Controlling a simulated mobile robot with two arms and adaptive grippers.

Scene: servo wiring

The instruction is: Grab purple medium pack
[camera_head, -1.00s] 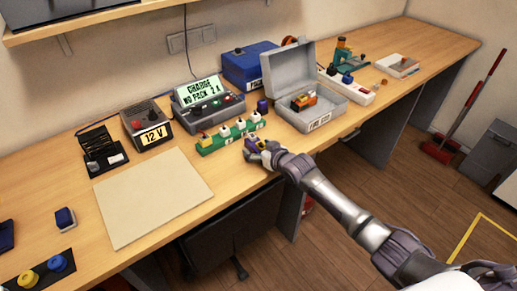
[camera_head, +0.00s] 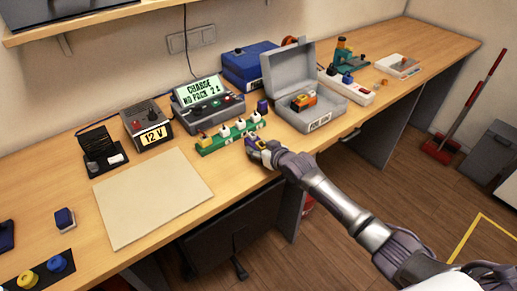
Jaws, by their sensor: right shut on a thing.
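My right gripper (camera_head: 257,146) is at the table's front edge area, just in front of the green rack (camera_head: 232,136). It is shut on a small purple pack (camera_head: 262,142), which the fingers partly hide. I cannot tell whether the pack touches the table. Another small dark purple block (camera_head: 262,106) stands upright behind the right end of the green rack. My left gripper is not in view.
The green rack bears several small white and yellow pieces. Behind it is a charger (camera_head: 207,103) reading "CHARGE NO PACK 2 A". An open grey case (camera_head: 322,122) stands to the right. A beige mat (camera_head: 152,196) lies clear at left.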

